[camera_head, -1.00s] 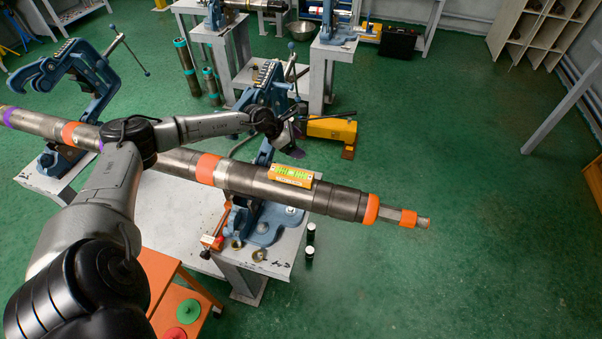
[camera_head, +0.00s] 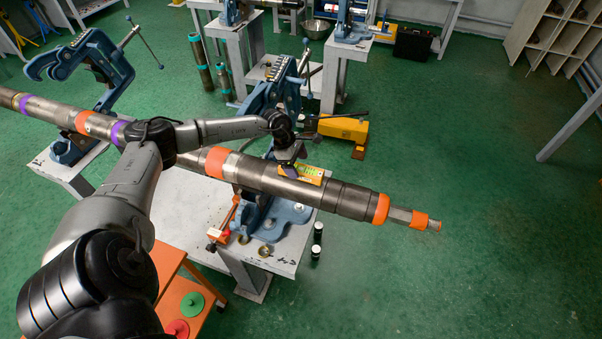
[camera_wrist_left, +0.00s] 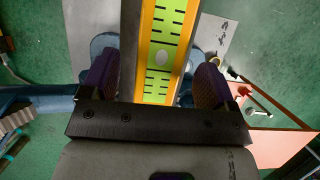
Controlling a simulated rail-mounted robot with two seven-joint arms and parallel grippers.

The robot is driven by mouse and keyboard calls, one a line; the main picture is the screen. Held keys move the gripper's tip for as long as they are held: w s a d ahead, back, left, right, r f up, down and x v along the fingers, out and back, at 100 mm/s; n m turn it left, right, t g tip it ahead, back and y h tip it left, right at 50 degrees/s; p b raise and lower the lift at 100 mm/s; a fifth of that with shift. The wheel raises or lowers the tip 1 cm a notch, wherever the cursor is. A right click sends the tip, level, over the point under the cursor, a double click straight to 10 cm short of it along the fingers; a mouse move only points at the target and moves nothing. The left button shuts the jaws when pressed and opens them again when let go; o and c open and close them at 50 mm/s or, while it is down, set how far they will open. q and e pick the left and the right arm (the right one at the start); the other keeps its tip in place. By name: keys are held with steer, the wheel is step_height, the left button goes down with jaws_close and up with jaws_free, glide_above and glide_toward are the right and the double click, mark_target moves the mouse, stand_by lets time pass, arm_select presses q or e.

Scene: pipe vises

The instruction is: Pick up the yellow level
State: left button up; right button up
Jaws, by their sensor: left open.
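The yellow level (camera_head: 311,174) lies on top of the large steel pipe (camera_head: 345,199), near its orange-banded right end. My left gripper (camera_head: 290,168) is over the level and hides its left part in the head view. In the left wrist view the level (camera_wrist_left: 165,52) runs lengthwise between the two purple-padded fingers of my left gripper (camera_wrist_left: 156,84). The fingers are open, one on each side, with gaps between them and the level. The exact height of the fingertips above the pipe is hard to tell. My right gripper is not in view.
Blue pipe vises (camera_head: 270,105) hold the pipe on grey metal stands. An orange table (camera_head: 180,285) with green and red discs stands at the lower left. A yellow tool (camera_head: 342,128) lies behind the pipe. The green floor on the right is clear.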

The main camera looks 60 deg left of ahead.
mark_target(300, 168)
arm_select(q)
steer(key=b+x, duration=0.1)
steer(key=x, duration=0.2)
steer(key=shift+w+d+f, duration=0.15)
steer(key=shift+d+f, duration=0.05)
steer(key=shift+f, duration=0.05)
steer(key=c, duration=1.2)
steer(key=shift+r, duration=0.1)
steer(key=shift+c, duration=0.8)
steer(key=shift+r, duration=0.1)
